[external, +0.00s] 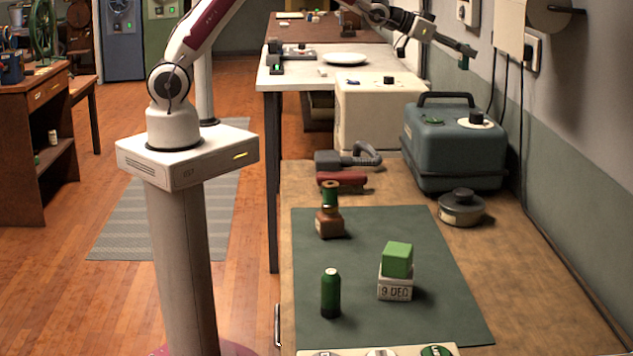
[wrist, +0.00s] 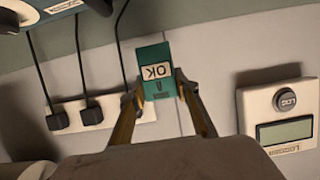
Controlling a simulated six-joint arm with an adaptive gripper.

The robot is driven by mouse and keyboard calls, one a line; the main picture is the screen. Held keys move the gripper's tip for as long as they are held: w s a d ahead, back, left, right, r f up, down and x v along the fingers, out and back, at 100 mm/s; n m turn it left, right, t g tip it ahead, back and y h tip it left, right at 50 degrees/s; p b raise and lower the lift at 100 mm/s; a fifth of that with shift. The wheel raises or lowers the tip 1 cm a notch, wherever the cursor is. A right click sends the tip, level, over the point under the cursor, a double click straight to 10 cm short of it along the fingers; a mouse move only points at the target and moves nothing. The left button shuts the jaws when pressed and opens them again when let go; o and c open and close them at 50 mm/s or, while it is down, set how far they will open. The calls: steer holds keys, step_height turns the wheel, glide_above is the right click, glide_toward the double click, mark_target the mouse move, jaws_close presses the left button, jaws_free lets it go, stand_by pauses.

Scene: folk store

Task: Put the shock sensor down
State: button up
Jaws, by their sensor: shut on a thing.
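My gripper (wrist: 158,92) is shut on a small green block with a pale label reading "OK", which I take to be the shock sensor (wrist: 154,57). The two fingers hold it at its near end, one on each side. In the external view my gripper (external: 466,51) is at the upper right, high above the grey-blue case and near the wall. The sensor shows there as a small green bit (external: 464,63) at the fingertips. It touches no surface that I can see.
A grey-blue case (external: 453,150) with a handle stands by the wall below. A dark green mat (external: 440,290) on the workbench carries a green bottle (external: 330,293), a spool on a brown block (external: 330,215) and a green cube on a date block (external: 395,286). Cables and sockets (wrist: 97,113) line the wall.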

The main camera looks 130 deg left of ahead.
steer(key=w+d, duration=0.1)
steer(key=w+d+r, duration=0.2)
steer(key=d, duration=0.1)
steer(key=w+d+f+m, duration=0.1)
steer(key=w+d+f, duration=0.1)
steer(key=d, duration=0.5)
steer(key=w+d+f+t+h, duration=0.1)
steer(key=w+d+f, duration=0.2)
steer(key=d, duration=0.4)
steer(key=w+d+f+m+h, duration=0.1)
steer(key=w+d+f, duration=0.2)
steer(key=d, duration=0.5)
steer(key=shift+m+t, duration=0.3)
steer(key=shift+t, duration=0.1)
steer(key=s+d+f, duration=0.1)
steer(key=d+f, duration=0.2)
steer(key=d, duration=0.4)
steer(key=s+d+f+m+t+h, duration=0.1)
steer(key=d+f, duration=0.3)
steer(key=d, duration=0.3)
steer(key=d+f+m+h, duration=0.1)
steer(key=d+f, duration=0.2)
steer(key=d, duration=0.4)
steer(key=shift+s+d+f, duration=0.2)
steer(key=shift+s+d, duration=0.1)
steer(key=shift+s, duration=0.1)
steer(key=shift+f, duration=0.1)
steer(key=shift+f, duration=2.85)
